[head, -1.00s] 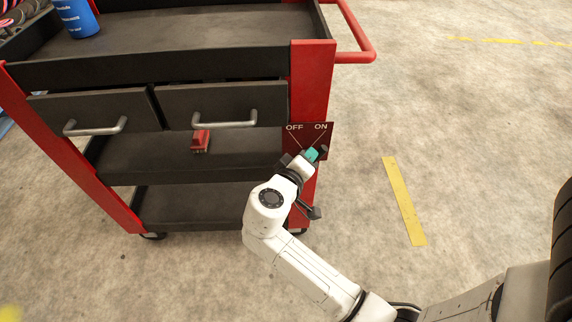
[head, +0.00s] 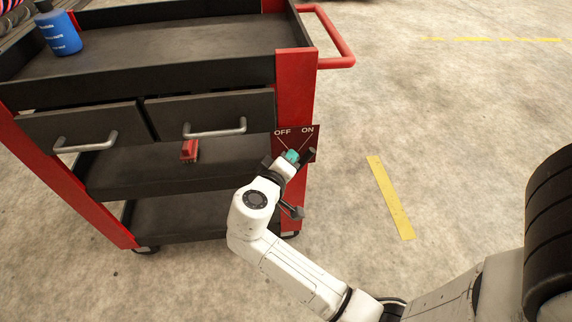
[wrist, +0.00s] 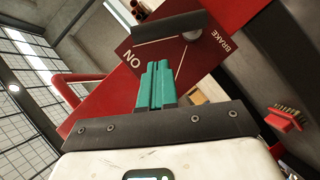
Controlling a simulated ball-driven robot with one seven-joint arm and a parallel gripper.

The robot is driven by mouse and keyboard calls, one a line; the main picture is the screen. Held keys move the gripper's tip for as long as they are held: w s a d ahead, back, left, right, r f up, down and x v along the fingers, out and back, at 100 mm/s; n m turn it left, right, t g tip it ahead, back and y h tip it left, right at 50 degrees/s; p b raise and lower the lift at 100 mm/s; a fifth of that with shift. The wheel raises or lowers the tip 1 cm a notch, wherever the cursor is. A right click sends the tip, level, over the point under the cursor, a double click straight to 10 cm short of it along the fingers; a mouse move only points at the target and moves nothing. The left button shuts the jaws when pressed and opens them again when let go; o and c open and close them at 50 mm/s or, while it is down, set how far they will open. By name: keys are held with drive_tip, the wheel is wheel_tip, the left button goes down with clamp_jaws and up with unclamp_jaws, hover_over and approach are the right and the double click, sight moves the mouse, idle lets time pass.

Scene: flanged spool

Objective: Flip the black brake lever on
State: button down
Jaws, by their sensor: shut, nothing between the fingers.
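The black brake lever (wrist: 168,27) is mounted on a dark red plate (wrist: 208,57) marked OFF, ON and BRAKE. In the head view the lever (head: 309,155) leans up and right, toward the ON mark. In the wrist view it reaches left from its pale round pivot, just above the word ON. My gripper (wrist: 156,66) has teal fingers pressed together with nothing between them. In the head view the gripper (head: 291,155) is just left of the lever, in front of the plate. I cannot tell whether the fingertips touch the lever. The fingers hide part of the plate.
The plate sits on the red corner post of a black tool cart (head: 180,38) with two handled drawers. A blue bottle (head: 58,32) stands on top. A red object (head: 190,150) rests on the shelf below. The floor to the right, with a yellow strip (head: 390,197), is clear.

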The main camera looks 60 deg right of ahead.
drive_tip(key=w+p+v, duration=0.1)
drive_tip(key=v, duration=0.9)
drive_tip(key=shift+a, duration=0.4)
drive_tip(key=shift+s+r, duration=0.1)
drive_tip(key=shift+r, duration=0.05)
drive_tip(key=s+f+n+g+y, duration=0.1)
drive_tip(key=s+f+y, duration=0.55)
drive_tip(key=f, duration=0.35)
drive_tip(key=s+a+f+n+y, duration=0.3)
drive_tip(key=s+a+f+y, duration=0.2)
drive_tip(key=s+a+y, duration=0.3)
wheel_tip(320, 180, up, 15)
drive_tip(key=p, duration=1.4)
drive_tip(key=shift+d+p, duration=0.35)
drive_tip(key=shift+d, duration=0.05)
drive_tip(key=shift+s+h, duration=0.1)
drive_tip(key=shift+h, duration=0.15)
